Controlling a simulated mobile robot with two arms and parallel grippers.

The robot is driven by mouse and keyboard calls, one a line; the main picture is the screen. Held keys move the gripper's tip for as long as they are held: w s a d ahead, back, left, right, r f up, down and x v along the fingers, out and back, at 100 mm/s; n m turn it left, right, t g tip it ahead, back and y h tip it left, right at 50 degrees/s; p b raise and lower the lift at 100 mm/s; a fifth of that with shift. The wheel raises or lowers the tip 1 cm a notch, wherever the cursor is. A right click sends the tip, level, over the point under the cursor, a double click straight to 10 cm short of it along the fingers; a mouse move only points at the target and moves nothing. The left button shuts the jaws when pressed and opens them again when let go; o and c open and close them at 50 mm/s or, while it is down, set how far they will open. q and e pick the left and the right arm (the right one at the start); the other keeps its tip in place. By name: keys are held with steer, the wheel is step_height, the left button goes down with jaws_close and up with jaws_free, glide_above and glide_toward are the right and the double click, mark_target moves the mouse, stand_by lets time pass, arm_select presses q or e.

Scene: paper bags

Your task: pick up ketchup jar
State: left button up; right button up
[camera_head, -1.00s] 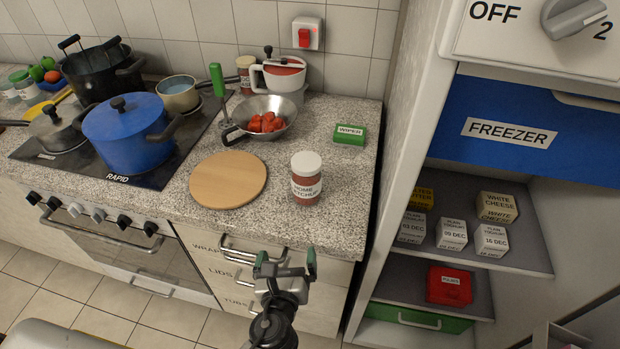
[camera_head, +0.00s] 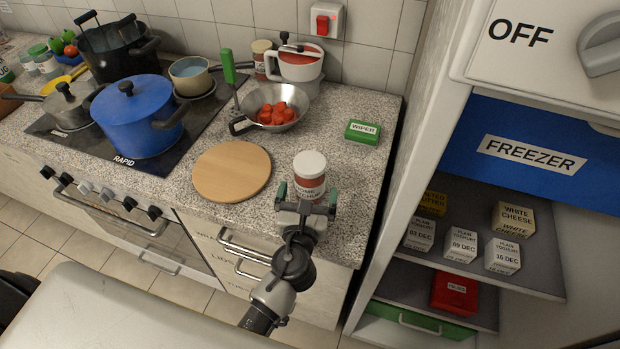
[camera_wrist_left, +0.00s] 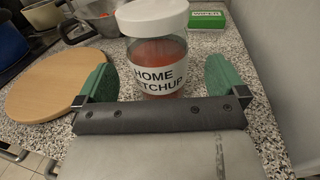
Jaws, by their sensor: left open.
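The ketchup jar (camera_head: 311,168) stands upright on the granite counter near its front edge. It has a white lid, red contents and a white label reading "HOME KETCHUP" in the left wrist view (camera_wrist_left: 158,62). My left gripper (camera_head: 307,192) is open in front of the jar, its green-tipped fingers spread to either side. In the left wrist view the open fingers (camera_wrist_left: 158,85) frame the jar's lower part, which the gripper's palm hides. I cannot tell whether a finger touches it. My right gripper is not in view.
A round wooden board (camera_head: 232,171) lies left of the jar. A metal pan (camera_head: 290,100) with red pieces stands behind, and a green wiper box (camera_head: 362,132) is behind right. The stove with a blue pot (camera_head: 136,117) is left. The open fridge (camera_head: 480,215) stands right.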

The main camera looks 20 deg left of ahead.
arm_select(q)
steer(key=w, duration=0.2)
steer(key=w+a+p, duration=0.1)
steer(key=w, duration=0.1)
steer(key=shift+w+r, duration=0.15)
steer(key=shift+w, duration=0.1)
steer(key=shift+c, duration=0.2)
steer(key=shift+r, duration=0.1)
steer(key=c, duration=1.2)
